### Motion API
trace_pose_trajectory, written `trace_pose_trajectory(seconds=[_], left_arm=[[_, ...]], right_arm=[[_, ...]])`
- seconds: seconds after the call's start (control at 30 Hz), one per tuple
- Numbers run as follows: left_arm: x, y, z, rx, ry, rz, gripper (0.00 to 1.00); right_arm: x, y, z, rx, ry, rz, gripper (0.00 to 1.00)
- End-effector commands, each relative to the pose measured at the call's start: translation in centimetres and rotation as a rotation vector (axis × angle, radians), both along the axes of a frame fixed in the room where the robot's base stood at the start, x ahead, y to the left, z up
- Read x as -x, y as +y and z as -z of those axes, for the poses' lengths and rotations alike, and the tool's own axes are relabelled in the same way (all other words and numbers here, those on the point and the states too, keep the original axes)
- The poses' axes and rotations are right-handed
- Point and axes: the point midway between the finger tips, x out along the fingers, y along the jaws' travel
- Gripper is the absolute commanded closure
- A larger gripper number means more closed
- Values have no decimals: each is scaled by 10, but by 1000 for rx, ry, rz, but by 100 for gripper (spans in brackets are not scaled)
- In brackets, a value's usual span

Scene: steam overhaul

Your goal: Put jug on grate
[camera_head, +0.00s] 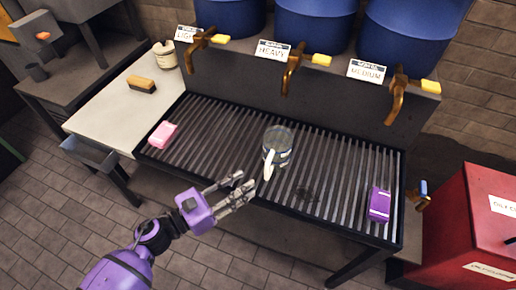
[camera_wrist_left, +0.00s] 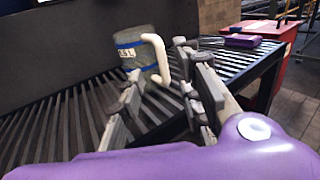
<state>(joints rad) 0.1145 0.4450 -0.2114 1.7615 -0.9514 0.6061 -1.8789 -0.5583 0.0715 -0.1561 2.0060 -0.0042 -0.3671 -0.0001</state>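The jug (camera_head: 279,143) is a grey cylinder with a blue band and a cream handle. It stands upright on the dark slatted grate (camera_head: 222,131), near its middle. In the left wrist view the jug (camera_wrist_left: 139,52) shows with its handle toward my gripper. My left gripper (camera_head: 247,187) is at the grate's front edge, just short of the handle. Its fingers (camera_wrist_left: 162,88) are apart with nothing between them, and they appear clear of the handle. My right gripper is in neither view.
A pink block (camera_head: 163,134) lies at the grate's left end and a purple box (camera_head: 379,205) at its right end. Brass taps (camera_head: 292,68) under blue barrels overhang the back. A red cabinet (camera_head: 452,225) stands right. The grate around the jug is mostly clear.

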Motion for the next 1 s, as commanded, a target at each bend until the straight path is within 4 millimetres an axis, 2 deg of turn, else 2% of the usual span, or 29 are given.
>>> trace_pose_trajectory(seconds=[0.27,0.47,0.6,0.87,0.9,1.0], left_arm=[[-16,-24,-3,-17,-23,11,68],[-37,-45,-7,-15,-27,11,68],[-46,-58,-3,-15,-21,11,68],[-48,-61,0,-16,-17,10,68],[-48,-61,0,-16,-17,10,69],[-48,-61,0,-16,-17,10,82]], right_arm=[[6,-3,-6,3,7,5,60],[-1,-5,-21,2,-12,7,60],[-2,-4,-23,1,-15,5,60],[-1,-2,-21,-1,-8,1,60],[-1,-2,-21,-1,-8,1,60],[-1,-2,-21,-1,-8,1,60]])
